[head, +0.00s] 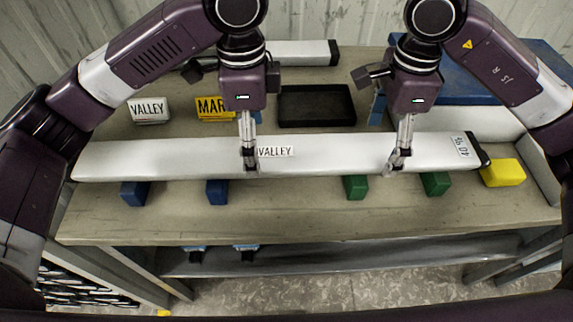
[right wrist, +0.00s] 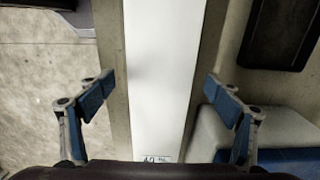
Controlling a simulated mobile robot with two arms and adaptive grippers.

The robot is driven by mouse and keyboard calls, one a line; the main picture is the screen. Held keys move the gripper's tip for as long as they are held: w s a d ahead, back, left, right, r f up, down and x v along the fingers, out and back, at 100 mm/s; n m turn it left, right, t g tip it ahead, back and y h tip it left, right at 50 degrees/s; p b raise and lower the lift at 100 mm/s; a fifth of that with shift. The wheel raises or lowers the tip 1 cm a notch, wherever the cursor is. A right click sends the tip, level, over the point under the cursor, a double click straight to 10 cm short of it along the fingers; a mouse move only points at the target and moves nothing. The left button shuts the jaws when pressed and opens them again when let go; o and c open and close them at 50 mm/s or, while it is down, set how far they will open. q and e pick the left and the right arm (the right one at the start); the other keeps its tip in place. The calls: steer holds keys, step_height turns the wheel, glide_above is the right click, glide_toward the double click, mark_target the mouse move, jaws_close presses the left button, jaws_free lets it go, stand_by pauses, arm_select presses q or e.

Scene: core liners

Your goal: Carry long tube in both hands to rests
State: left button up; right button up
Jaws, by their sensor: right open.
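A long white tube (head: 330,158) lies left to right across the table in the head view, with a "VALLEY" label near its middle and a dark cap at its right end. Blue blocks (head: 134,193) and green blocks (head: 355,187) show at its front edge; whether they bear it is hidden. My left gripper (head: 249,160) points down at the tube beside the label; its finger gap is hidden. My right gripper (head: 399,160) is over the tube's right part. In the right wrist view it is open, with the tube (right wrist: 160,70) running between and beyond its fingers.
Behind the tube are a black tray (head: 316,105), a "VALLEY" sign (head: 149,110), a yellow sign (head: 214,108) and another white tube (head: 300,53). A yellow block (head: 503,172) sits by the tube's right end. The table's front strip (head: 290,220) is clear.

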steer(key=shift+r, duration=0.1)
arm_select(q)
step_height(320, 180, up, 10)
steer(key=shift+r, duration=0.25)
arm_select(e)
step_height(320, 180, up, 12)
stand_by(0.4)
stand_by(0.4)
